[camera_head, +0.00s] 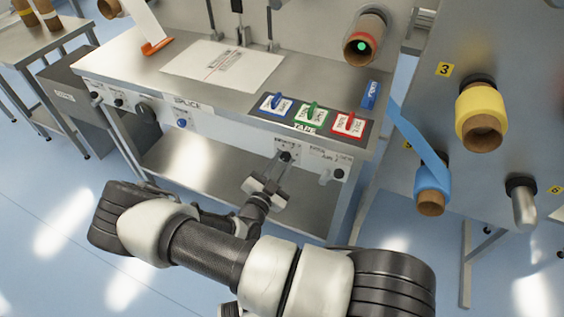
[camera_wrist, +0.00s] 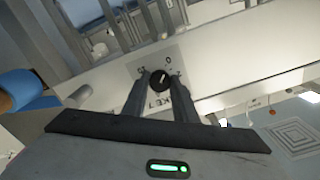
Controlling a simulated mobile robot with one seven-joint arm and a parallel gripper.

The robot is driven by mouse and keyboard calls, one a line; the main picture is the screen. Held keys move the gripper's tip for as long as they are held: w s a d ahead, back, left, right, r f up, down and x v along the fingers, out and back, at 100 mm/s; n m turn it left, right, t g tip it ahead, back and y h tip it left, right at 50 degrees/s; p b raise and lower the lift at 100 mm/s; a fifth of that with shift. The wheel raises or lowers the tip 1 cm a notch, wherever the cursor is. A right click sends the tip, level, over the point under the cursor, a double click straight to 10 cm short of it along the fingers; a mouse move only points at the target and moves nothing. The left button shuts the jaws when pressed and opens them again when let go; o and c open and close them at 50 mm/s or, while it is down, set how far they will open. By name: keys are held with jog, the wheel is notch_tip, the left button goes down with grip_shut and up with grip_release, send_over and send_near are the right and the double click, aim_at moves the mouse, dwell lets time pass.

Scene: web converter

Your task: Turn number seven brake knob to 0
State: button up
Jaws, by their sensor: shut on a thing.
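A small round black knob (camera_wrist: 160,80) with a pale pointer line sits on a light label plate (camera_wrist: 150,64) in the wrist view. A 0 is printed near the plate's upper edge, with other small marks beside the knob. The pointer's exact setting is hard to read. My gripper (camera_wrist: 161,77) has one finger on each side of the knob and is shut on it. In the head view my gripper (camera_head: 284,160) reaches the bench's front panel at this knob (camera_head: 286,156), partly hiding it.
Another black knob (camera_head: 339,173) sits to the right on the same panel. More knobs, one blue (camera_head: 182,123), are at the left. Spindles with a yellow roll (camera_head: 482,103) and blue roll (camera_head: 432,180) stand at right.

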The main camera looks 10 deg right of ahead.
jog(key=o, duration=1)
jog(key=shift+o, duration=0.2)
jog(key=v, duration=1.7)
jog(key=shift+s, duration=0.2)
jog(key=shift+a+r, duration=0.1)
